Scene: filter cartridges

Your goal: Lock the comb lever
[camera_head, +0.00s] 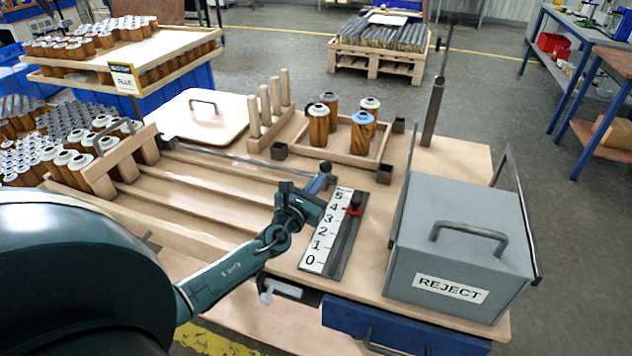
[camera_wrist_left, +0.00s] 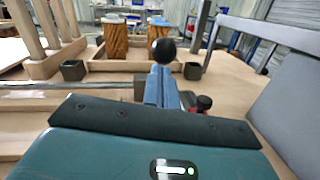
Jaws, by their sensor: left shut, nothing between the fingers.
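The comb lever shows as a long thin grey bar (camera_head: 235,160) across the back of the wooden grooves (camera_head: 190,190). A black ball knob (camera_wrist_left: 165,50) stands near its right end; it also shows in the head view (camera_head: 326,168). My left gripper (camera_head: 318,184) is shut and empty, its blue fingers (camera_wrist_left: 162,88) pointing at the knob from the near side. The fingers overlap the knob's lower part in the wrist view; I cannot tell whether they touch. The lever's stem is hidden behind the fingers. My right gripper is out of view.
A number scale (camera_head: 322,238) with a red slider (camera_head: 353,210) lies right of my gripper. The grey REJECT box (camera_head: 459,262) stands further right. Behind are a wooden tray (camera_head: 335,155) with several cartridges, a peg rack (camera_head: 262,128) and a handled lid (camera_head: 200,122).

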